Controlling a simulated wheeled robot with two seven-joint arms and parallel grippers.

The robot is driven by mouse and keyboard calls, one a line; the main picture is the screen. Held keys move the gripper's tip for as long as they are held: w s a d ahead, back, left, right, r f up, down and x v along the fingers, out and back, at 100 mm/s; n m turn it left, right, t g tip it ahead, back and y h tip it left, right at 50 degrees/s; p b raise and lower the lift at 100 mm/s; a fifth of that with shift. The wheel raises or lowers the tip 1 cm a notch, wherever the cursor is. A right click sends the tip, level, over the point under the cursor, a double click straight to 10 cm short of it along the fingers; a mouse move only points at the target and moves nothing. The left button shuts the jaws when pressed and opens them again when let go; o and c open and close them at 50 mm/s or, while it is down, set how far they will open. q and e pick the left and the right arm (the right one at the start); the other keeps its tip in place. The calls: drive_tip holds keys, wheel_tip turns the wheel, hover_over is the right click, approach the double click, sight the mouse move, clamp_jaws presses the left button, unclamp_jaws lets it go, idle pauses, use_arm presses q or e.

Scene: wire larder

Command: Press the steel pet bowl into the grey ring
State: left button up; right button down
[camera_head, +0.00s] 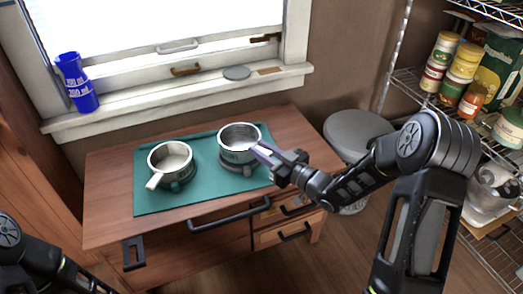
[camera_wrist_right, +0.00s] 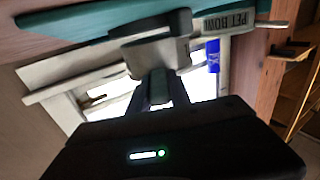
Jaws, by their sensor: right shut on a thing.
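The steel pet bowl (camera_head: 239,136) is at the right of the green mat, on or just above the dark grey ring (camera_head: 238,169). I cannot tell whether it is seated. My right gripper (camera_head: 258,150) is shut on the right side of the bowl. In the right wrist view, the gripper's fingers (camera_wrist_right: 157,88) close on the bowl's grey wall (camera_wrist_right: 165,52), and the dark ring (camera_wrist_right: 150,22) shows beside it. The fingers hide part of the bowl. My left gripper is out of view; only part of its arm shows at lower left.
A second bowl (camera_head: 171,157) with a pale handle stands on the green mat (camera_head: 150,202), left of the ring. A PET BOWL label (camera_wrist_right: 230,22) shows near it in the wrist view. A grey bin (camera_head: 355,130) and wire shelves are right.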

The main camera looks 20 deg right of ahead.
drive_tip(key=shift+f+b, duration=1.1)
drive_tip(key=shift+f, duration=0.1)
drive_tip(key=c, duration=1.5)
unclamp_jaws()
drive_tip(key=shift+r, duration=0.1)
drive_tip(key=shift+r+p, duration=0.9)
drive_tip(key=shift+r, duration=0.55)
drive_tip(key=shift+o, duration=0.2)
drive_tip(key=o, duration=0.5)
